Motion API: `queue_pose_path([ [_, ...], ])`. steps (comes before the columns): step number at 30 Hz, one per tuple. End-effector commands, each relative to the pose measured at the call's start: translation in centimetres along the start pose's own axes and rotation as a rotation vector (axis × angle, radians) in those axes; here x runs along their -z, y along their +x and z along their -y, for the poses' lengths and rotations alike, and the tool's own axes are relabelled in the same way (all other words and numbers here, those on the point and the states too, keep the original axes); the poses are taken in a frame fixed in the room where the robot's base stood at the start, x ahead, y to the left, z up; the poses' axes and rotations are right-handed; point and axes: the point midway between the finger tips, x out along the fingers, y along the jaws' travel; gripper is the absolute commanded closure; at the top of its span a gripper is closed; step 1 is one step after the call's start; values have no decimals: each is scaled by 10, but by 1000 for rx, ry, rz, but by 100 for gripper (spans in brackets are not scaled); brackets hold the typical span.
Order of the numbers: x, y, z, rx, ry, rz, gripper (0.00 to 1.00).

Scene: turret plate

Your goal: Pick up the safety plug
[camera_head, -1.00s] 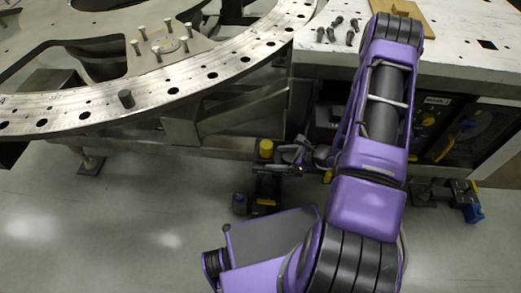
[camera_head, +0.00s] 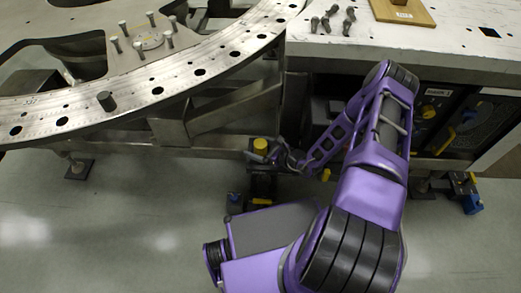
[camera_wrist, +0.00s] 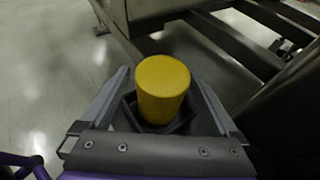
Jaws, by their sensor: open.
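A yellow cylinder, which looks like the safety plug, stands in a dark holder low beside the metal frame in the head view (camera_head: 260,144). In the wrist view the yellow plug (camera_wrist: 162,90) is upright in the middle, its lower end inside a dark angular collar (camera_wrist: 180,128). My gripper (camera_wrist: 160,78) is open, with one finger on the left and one on the right of the plug. Gaps show between the fingers and the plug. In the head view my gripper (camera_head: 264,154) is small and dark, right at the plug; its fingers are hard to make out there.
The large round turret plate (camera_head: 190,78) with holes and upright pins is above left. A white worktable (camera_head: 440,42) with several bolts and a wooden board (camera_head: 403,10) is at upper right. Metal beams (camera_wrist: 240,40) stand behind the plug. Grey floor (camera_head: 130,240) is open at left.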

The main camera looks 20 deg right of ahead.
Motion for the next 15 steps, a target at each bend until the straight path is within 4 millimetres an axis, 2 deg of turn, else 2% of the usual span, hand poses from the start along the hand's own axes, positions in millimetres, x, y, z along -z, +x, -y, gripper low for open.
queue_pose_path([
  [3, 2, 16, 0, -1, 0, 0, 4],
  [10, 1, 18, 0, 1, 0, -1, 4],
  [11, 1, 18, 0, 0, 0, -1, 8],
  [15, 1, 18, 0, 0, 0, -1, 33],
])
